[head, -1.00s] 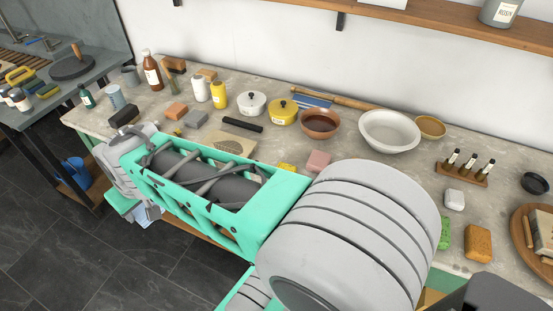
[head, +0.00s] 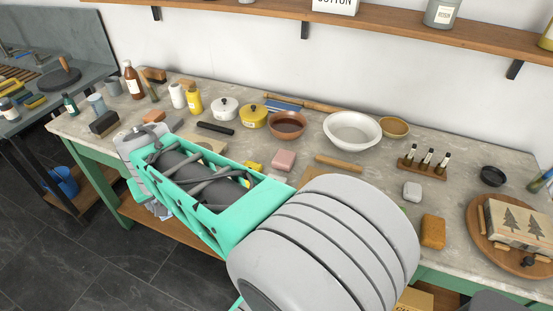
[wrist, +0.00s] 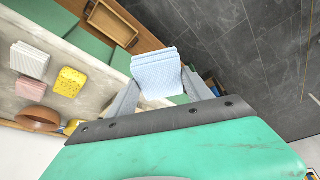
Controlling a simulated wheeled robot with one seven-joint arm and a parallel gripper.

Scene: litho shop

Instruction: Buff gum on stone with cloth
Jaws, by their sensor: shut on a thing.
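My gripper (wrist: 155,85) is shut on a folded pale blue cloth (wrist: 157,72), which sticks out past the fingertips in the wrist view. It hangs out in front of the bench edge, with dark floor beyond. In the head view my arm hides most of the gripper and the cloth. The stone (head: 522,222) is a pale block with dark fir trees drawn on its top. It lies on a round wooden turntable (head: 484,238) at the right end of the bench, far from my gripper. Any gum film on it is too small to tell.
A wooden shelf (head: 380,35) runs above.

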